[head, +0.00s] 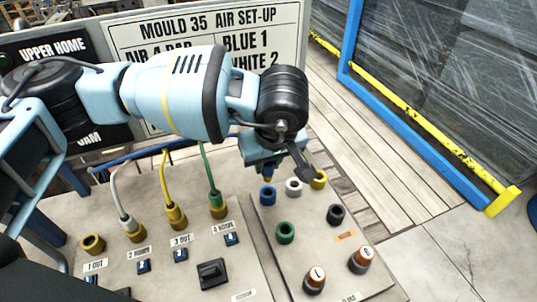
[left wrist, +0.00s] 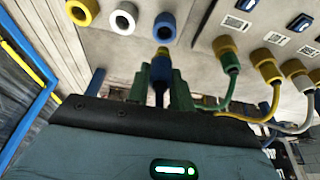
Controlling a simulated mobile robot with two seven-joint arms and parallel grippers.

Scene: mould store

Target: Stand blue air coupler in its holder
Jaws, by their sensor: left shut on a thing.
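My left gripper (head: 268,172) is shut on the blue air coupler, which shows best in the left wrist view (left wrist: 161,70). The coupler has a brass-coloured tip and sits between the two green fingers (left wrist: 162,88); its tip points towards the panel. In the head view the coupler (head: 268,178) is partly hidden under the gripper. The blue ring holder (head: 268,195) is just in front of it and also shows in the left wrist view (left wrist: 164,28). The tip appears apart from the ring; its exact height is unclear. My right gripper is not in view.
White (head: 293,187), yellow (head: 319,179), green (head: 285,233) and black (head: 336,215) ring holders share the panel. Left of it, white (head: 135,230), yellow (head: 175,216) and green (head: 217,206) hoses stand plugged in. An empty brass port (head: 93,243) is at far left.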

